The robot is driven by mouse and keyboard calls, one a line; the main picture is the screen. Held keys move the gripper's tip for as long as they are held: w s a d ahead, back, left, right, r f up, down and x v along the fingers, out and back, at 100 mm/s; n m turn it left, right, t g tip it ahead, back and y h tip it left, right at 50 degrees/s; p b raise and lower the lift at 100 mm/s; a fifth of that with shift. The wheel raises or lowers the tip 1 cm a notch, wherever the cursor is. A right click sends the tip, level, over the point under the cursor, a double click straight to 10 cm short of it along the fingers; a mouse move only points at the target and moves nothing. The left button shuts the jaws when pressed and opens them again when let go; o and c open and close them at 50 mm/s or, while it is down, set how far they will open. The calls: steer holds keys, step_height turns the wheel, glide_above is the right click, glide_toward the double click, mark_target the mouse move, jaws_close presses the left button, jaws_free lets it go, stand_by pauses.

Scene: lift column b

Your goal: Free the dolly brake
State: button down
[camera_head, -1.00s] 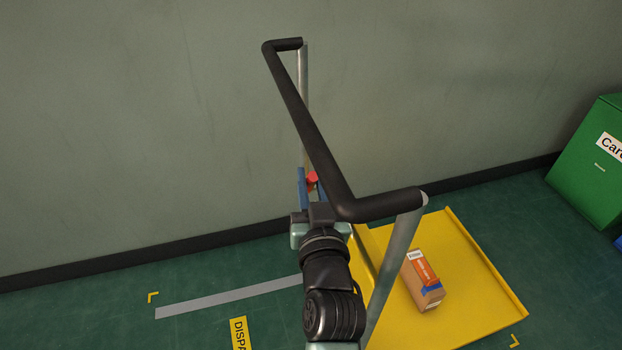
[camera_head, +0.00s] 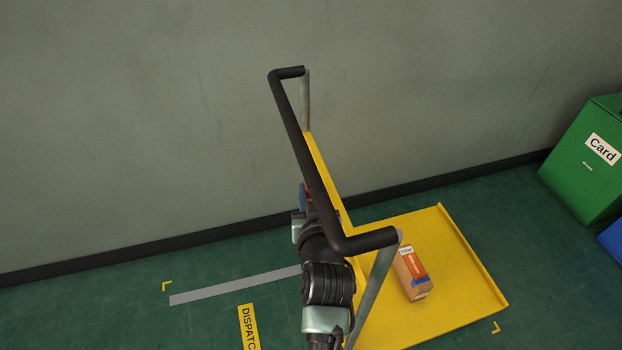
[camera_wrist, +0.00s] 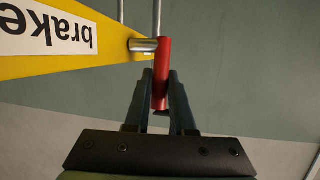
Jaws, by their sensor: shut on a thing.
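The dolly has a yellow deck (camera_head: 455,290) and a black push handle (camera_head: 312,165) on grey posts. In the wrist view a red brake grip (camera_wrist: 162,55) sits on a metal pin at the end of a yellow plate (camera_wrist: 100,62) marked "brake", upside down in the picture. My gripper (camera_wrist: 160,88) is shut on the red grip, one finger on each side of it. In the head view my gripper (camera_head: 304,198) is beside the push handle, and a bit of red shows there. My arm and the handle hide most of the brake in that view.
A brown carton (camera_head: 410,275) with an orange label lies on the deck. A green "Card" bin (camera_head: 585,160) and a blue bin (camera_head: 611,240) stand at the right. The wall is close behind. A grey floor strip (camera_head: 235,285) and open floor are at the left.

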steer(key=shift+w+r+g+p, duration=0.2)
steer(key=shift+r+g+p, duration=0.15)
steer(key=shift+p, duration=0.45)
steer(key=shift+f+g, duration=0.25)
steer(key=shift+f, duration=0.05)
steer(key=c, duration=0.8)
jaws_free()
steer(key=shift+o, duration=0.2)
steer(key=p+v, duration=0.2)
steer(key=v, duration=0.5)
steer(key=shift+s, duration=0.3)
steer(key=shift+a+r, duration=0.1)
